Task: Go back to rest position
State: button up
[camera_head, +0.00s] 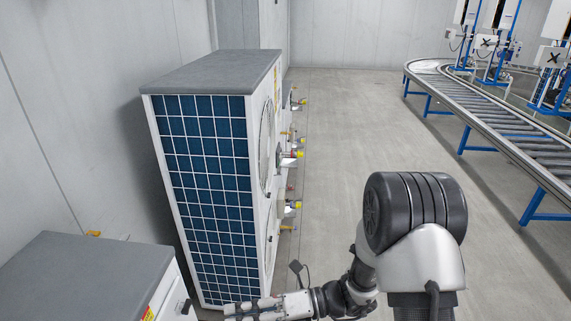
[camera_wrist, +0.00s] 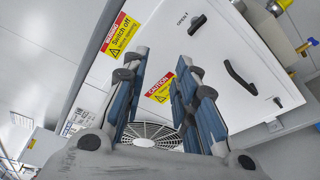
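My gripper (camera_wrist: 157,90) shows in the wrist view with its two blue-padded fingers spread apart and nothing between them. In the head view my gripper (camera_head: 240,309) is at the bottom, low in front of the heat pump unit (camera_head: 208,170). The unit is a tall white cabinet with a blue grid face and a grey top. In the wrist view, a white panel (camera_wrist: 215,75) with black handles and yellow warning labels lies beyond the fingers. A fan grille (camera_wrist: 150,133) shows between the finger bases.
A second grey-topped unit (camera_head: 90,285) stands at the lower left, close to my gripper. Pipe fittings with valves (camera_head: 290,157) stick out from the tall unit's right side. A roller conveyor (camera_head: 490,115) on blue legs runs along the right. The floor (camera_head: 345,130) between is clear.

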jog(key=s+d+r+n+g+h+b, duration=0.1)
jog(key=s+d+r+n+h+b, duration=0.15)
jog(key=s+d+n+h, duration=0.4)
jog(key=s+d+r+n+h+b, duration=0.1)
jog(key=s+n+h+b, duration=0.2)
jog(key=n, duration=0.7)
jog(key=s+d+n+t+h+b, duration=0.2)
jog(key=d+n+t+h, duration=0.1)
jog(key=d+n, duration=0.3)
jog(key=s+d+n+t+h+b, duration=0.2)
jog(key=d+n+t+h+b, duration=0.1)
jog(key=d+n, duration=0.4)
jog(key=d+t+h, duration=0.1)
jog(key=d+t, duration=0.1)
jog(key=d, duration=0.1)
jog(key=shift+s, duration=0.2)
jog(key=shift+r, duration=0.1)
